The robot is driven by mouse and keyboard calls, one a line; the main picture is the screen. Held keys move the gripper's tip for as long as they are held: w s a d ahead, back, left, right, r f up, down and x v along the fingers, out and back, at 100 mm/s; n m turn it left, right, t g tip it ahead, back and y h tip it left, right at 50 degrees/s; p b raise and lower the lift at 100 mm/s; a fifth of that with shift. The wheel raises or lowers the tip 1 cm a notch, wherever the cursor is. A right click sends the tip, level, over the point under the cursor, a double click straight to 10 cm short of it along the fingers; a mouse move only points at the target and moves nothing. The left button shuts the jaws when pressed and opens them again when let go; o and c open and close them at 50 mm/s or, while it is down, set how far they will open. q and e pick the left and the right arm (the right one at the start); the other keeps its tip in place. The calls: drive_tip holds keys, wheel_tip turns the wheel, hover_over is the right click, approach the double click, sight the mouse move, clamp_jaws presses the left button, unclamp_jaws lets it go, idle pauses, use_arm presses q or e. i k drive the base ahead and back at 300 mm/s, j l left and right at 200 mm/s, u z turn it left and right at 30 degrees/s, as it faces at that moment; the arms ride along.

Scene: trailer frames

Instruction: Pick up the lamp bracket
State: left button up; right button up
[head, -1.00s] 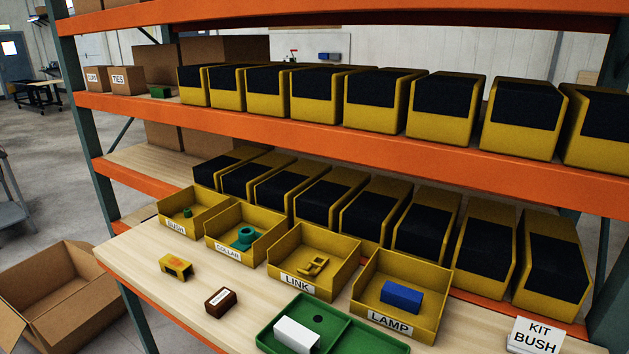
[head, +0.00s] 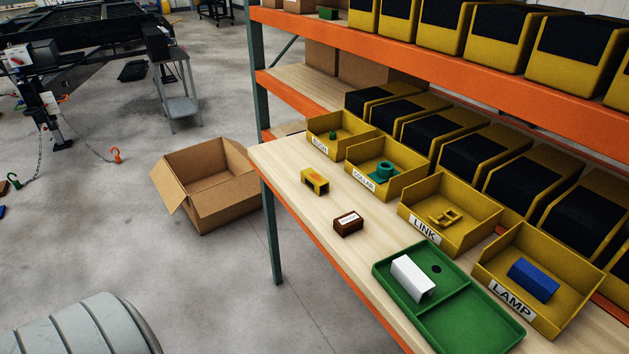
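A blue block-like part (head: 533,280) lies in the yellow bin labelled LAMP (head: 553,325) at the right of the wooden shelf; from its bin label it appears to be the lamp bracket. A white channel-shaped piece (head: 413,278) lies in the left compartment of the green tray (head: 437,345), left of the LAMP bin. A yellow bracket-like piece (head: 314,181) with an orange mark stands on the bare shelf further left. Neither of my grippers is in view.
Yellow bins labelled LINK (head: 455,248) and COLLAR (head: 401,190) and a smaller bin (head: 316,137) line the shelf. A brown labelled block (head: 348,223) sits near the orange front edge. An open cardboard box (head: 207,183) stands on the floor left of the rack.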

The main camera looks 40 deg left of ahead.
sight(313, 179)
drive_tip(key=u, duration=1.95)
drive_tip(key=z, duration=0.4)
drive_tip(key=i+j+z, duration=0.35)
drive_tip(key=z, duration=0.15)
drive_tip(key=i+j+z, duration=0.45)
drive_tip(key=j, duration=0.15)
drive_tip(key=k+l, duration=0.05)
